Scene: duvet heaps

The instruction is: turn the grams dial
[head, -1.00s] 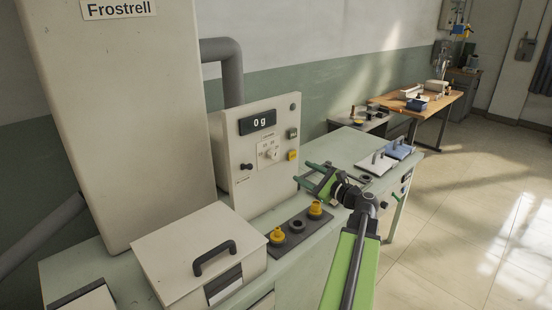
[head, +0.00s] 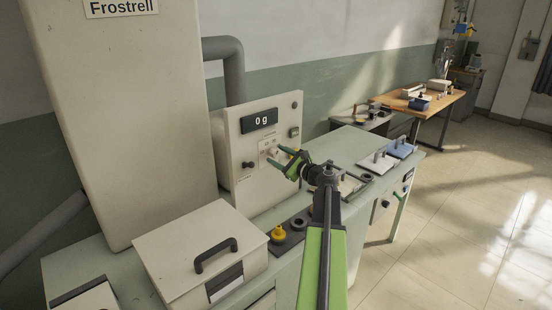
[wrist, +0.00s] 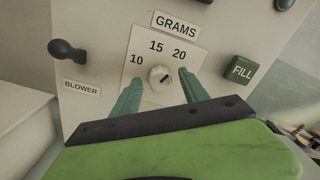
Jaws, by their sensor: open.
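The grams dial (wrist: 160,78) is a small white round knob on a white plate marked 10, 15 and 20, under the GRAMS label (wrist: 176,25). In the head view the dial (head: 273,152) sits on the front of the pale control box (head: 232,160), below a display (head: 259,121) reading 0 g. My gripper (head: 281,157) is open and empty in front of the box. In the wrist view its green fingers lie left and right of the dial; I cannot tell whether they touch it.
The BLOWER knob (wrist: 68,51) is left of the dial plate and the green FILL button (wrist: 242,70) is right. Below my arm, a yellow piece (head: 278,233) stands on a dark strip on the bench. A lidded box (head: 200,245) is at front left.

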